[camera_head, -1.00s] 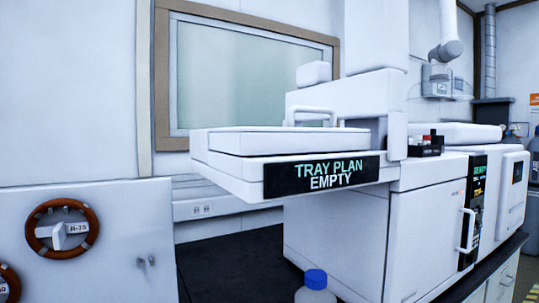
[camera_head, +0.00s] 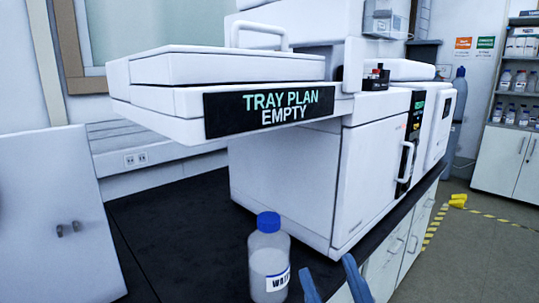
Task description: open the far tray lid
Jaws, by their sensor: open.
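A white tray (camera_head: 160,118) juts out from the upper part of a white instrument (camera_head: 285,185). Its flat white lid (camera_head: 190,68) lies shut on top, with an upright loop handle (camera_head: 259,27) at the back. The tray's dark front panel (camera_head: 270,110) reads "TRAY PLAN EMPTY". Only this one tray is in view, and I cannot tell if it is the far one. My gripper (camera_head: 333,280) shows as two blue fingers at the bottom edge, apart and empty, low in front of the instrument and away from the lid.
A blue-capped bottle (camera_head: 268,262) stands on the dark bench (camera_head: 185,220) below the tray, left of my gripper. A small rack of vials (camera_head: 376,76) sits on the instrument right of the tray. Floor (camera_head: 470,240) is clear at right, past yellow-black tape.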

